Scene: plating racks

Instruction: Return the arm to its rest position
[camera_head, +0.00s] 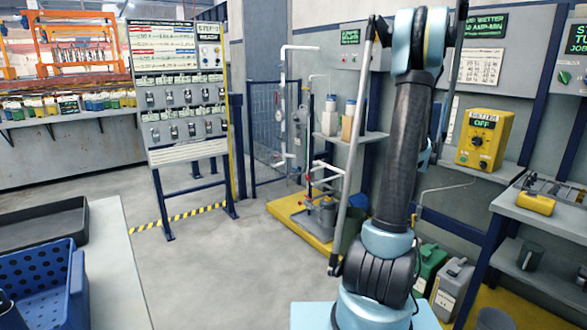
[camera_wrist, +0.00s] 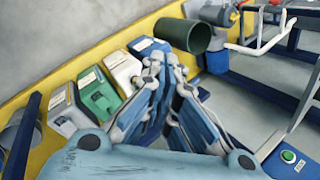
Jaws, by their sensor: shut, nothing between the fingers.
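My arm (camera_head: 408,140) stands upright at the right of the head view, with light blue joints and dark links. It rises from its light blue mount to near the top edge, where it bends over. I cannot make out my gripper in the head view. In the wrist view my gripper (camera_wrist: 166,62) shows its two blue-grey fingers coming together at the tips. It is shut with nothing held.
Several jerrycans, including a green one (camera_wrist: 97,93), line a yellow ledge beside a dark green bucket (camera_wrist: 186,36). A blue crate (camera_head: 42,280) is at lower left. The middle floor (camera_head: 200,265) is clear.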

